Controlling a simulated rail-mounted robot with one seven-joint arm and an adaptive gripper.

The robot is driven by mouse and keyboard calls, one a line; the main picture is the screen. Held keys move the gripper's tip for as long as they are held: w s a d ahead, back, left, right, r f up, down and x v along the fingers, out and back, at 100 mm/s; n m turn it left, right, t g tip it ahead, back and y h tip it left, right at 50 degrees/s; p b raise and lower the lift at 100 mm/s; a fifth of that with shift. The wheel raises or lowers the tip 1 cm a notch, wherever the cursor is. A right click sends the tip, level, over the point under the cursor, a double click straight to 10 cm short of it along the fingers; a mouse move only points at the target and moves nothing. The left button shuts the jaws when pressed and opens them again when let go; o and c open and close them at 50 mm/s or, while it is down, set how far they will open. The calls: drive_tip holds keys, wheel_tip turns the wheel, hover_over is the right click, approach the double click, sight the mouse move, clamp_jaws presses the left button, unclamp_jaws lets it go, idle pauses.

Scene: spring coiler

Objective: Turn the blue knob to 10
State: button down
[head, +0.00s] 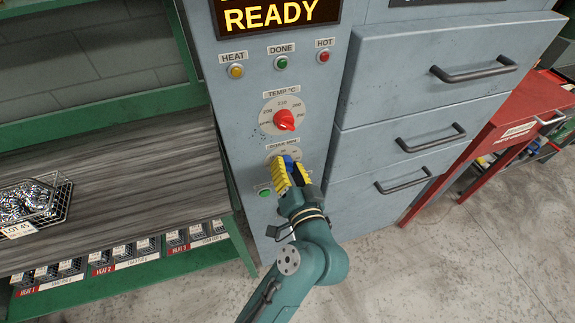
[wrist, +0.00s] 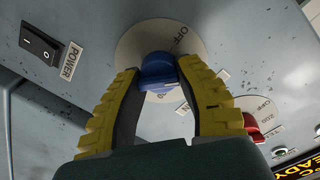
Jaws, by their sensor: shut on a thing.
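The blue knob (head: 289,161) sits on the grey front panel, on a round pale dial below the red knob. In the wrist view the blue knob (wrist: 158,72) is large and close, and "OFF" shows on its dial (wrist: 140,32). My gripper (head: 292,166) has its two yellow fingers on either side of the blue knob. In the wrist view my gripper (wrist: 159,73) is shut on the knob's sides. Most of the dial's markings are hidden by the fingers or too small to read, so the knob's setting is unclear.
The red temperature knob (head: 284,120) is just above, with indicator lights higher up. A black power switch (wrist: 40,43) lies beside the dial. Drawers with handles (head: 473,70) are to the right. A wooden-topped bench (head: 130,190) with a wire basket (head: 35,203) is left.

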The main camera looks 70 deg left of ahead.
drive_tip(key=c, duration=0.6)
unclamp_jaws()
drive_tip(key=shift+a+r, duration=0.1)
drive_tip(key=d, duration=1.2)
drive_tip(key=shift+s+r, duration=0.3)
drive_tip(key=shift+s, duration=0.1)
